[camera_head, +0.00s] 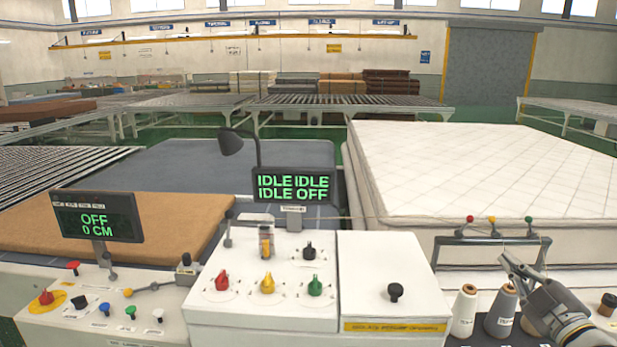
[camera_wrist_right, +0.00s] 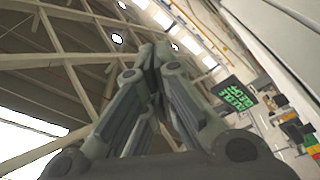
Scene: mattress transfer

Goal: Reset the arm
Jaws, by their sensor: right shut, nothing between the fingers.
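My right gripper (camera_head: 512,264) is at the lower right of the head view, beside the thread cones and in front of the white mattress. In the right wrist view its fingers (camera_wrist_right: 155,55) come together at the tips, with nothing between them. That view looks up toward the roof beams. My left gripper is not in view.
A white control console (camera_head: 262,318) with knobs stands in front, with an "IDLE" display (camera_head: 293,185) above it. A second display (camera_head: 97,215) reads "OFF 0 CM". A quilted mattress (camera_head: 480,165) lies at right. Thread cones (camera_head: 463,312) stand near my right gripper.

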